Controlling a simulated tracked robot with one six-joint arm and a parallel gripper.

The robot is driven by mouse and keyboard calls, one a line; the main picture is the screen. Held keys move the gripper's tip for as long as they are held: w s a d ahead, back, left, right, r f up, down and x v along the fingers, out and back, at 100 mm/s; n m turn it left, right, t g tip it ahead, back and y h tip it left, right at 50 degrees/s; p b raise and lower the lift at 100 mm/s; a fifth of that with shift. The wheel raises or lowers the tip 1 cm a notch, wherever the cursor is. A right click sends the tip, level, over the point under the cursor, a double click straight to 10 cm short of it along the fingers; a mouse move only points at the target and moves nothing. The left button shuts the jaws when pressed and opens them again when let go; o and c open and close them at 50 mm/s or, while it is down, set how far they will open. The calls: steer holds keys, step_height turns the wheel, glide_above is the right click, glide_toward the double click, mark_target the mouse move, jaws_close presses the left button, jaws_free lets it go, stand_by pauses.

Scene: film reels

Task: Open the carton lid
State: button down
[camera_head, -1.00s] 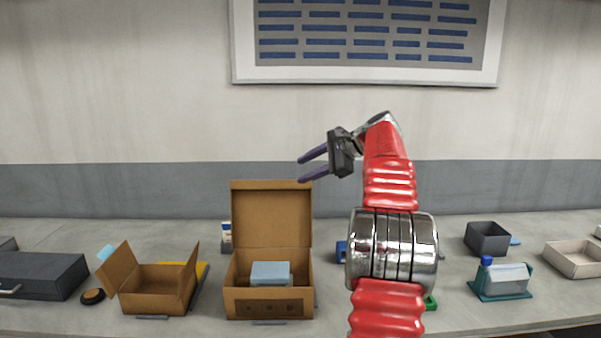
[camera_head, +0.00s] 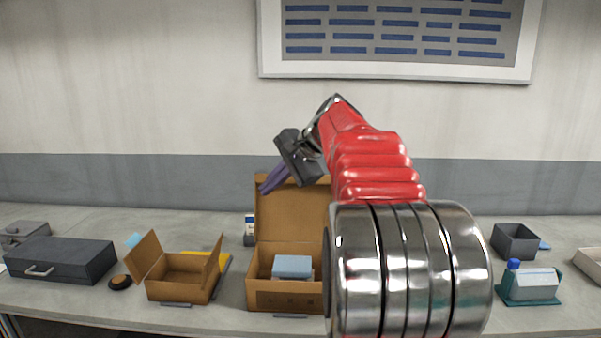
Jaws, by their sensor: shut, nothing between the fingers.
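Two brown cartons show on the counter. The taller carton (camera_head: 285,299) stands at the middle with its back lid (camera_head: 300,215) upright and a light blue block (camera_head: 292,267) inside. Its right side is hidden by my arm. The smaller carton (camera_head: 178,290) stands left of it, with its flaps (camera_head: 146,256) spread open to the left and right. My gripper (camera_head: 266,188) is shut and empty, tilted down and to the left. In the picture it overlaps the top left corner of the upright lid; I cannot tell whether it touches.
A dark grey case (camera_head: 65,260) with a handle lies at the left, near a round dark object (camera_head: 120,282). A yellow item (camera_head: 216,262) is behind the smaller carton. At the right are a dark open box (camera_head: 514,243) and a teal-based holder (camera_head: 528,287).

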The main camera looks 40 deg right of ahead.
steer(key=s+a+f+n+g, duration=0.1)
steer(key=s+a+f+n, duration=0.1)
steer(key=s+a, duration=0.3)
steer(key=s+a+f+n+h, duration=0.1)
steer(key=s+a+f+n, duration=0.15)
steer(key=a, duration=0.55)
steer(key=s+a+f+n+g, duration=0.1)
steer(key=s+a+n, duration=0.2)
steer(key=a, duration=0.3)
steer(key=s+a+f+n+h, duration=0.1)
steer(key=s+a+f+n, duration=0.3)
steer(key=s+f, duration=0.2)
steer(key=s+a+f+n, duration=0.5)
steer(key=s+f, duration=0.2)
steer(key=s, duration=0.4)
steer(key=shift+g+h, duration=0.4)
steer(key=shift+a+n, duration=0.15)
steer(key=shift+n, duration=0.1)
